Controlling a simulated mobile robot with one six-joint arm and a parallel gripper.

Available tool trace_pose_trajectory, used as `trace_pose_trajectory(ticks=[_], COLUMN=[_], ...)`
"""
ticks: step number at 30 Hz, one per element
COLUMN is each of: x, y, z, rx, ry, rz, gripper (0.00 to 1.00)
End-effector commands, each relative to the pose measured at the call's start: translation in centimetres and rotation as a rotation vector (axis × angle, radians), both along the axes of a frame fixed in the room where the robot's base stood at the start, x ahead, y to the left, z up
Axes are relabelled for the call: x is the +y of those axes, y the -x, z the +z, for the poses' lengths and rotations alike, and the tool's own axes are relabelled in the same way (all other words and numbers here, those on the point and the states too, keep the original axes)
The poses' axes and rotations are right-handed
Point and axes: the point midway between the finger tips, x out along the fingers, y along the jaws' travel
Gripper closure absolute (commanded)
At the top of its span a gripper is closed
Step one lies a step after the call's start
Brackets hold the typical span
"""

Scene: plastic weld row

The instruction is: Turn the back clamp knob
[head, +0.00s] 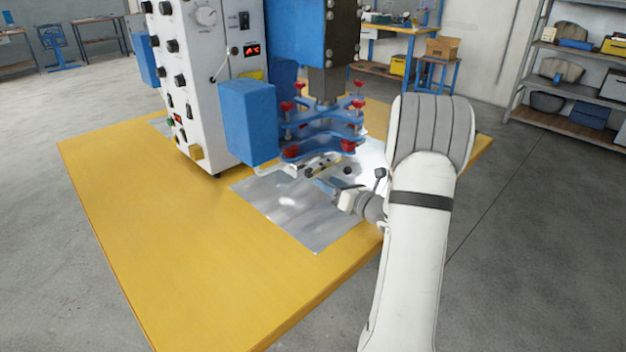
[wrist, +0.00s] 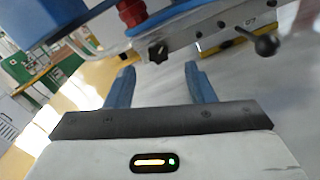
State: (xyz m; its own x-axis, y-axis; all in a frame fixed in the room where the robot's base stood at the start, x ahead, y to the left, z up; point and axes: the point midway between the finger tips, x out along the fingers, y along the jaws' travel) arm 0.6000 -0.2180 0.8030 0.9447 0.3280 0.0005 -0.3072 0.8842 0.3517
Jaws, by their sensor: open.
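My gripper (wrist: 160,80) is open and empty, with its two blue fingers apart. It also shows in the head view (head: 328,185), low beside the clamp bar under the blue press. In the wrist view a black lobed knob (wrist: 158,51) sits on the near side of the clamp bar (wrist: 200,32), just beyond the fingertips and roughly between them, apart from both. A black ball-ended lever (wrist: 265,45) sticks out farther right on the same bar. In the head view the clamp bar (head: 322,164) shows small; I cannot tell which of its knobs is the back one.
The blue press head (head: 300,35) with blue arms and red knobs (head: 291,151) hangs close above the clamp bar. The white control cabinet (head: 205,75) and blue box (head: 249,120) stand left. A shiny metal plate (head: 290,215) lies on the yellow table (head: 150,235), whose front left is clear.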

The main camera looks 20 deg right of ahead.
Motion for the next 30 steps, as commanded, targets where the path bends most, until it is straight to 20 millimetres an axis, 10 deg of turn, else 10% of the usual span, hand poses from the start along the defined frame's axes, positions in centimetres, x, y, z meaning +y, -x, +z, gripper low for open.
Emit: trace_pose_trajectory(ticks=[9, 20, 30], x=[2.0, 2.3, 2.3], y=[-4.5, -5.1, -5.1], z=[-0.1, 0.0, 0.0], rx=[0.001, 0.001, 0.001], ry=[0.000, -0.001, -0.001], rz=[0.010, 0.010, 0.011], gripper=[0.51, 0.51, 0.78])
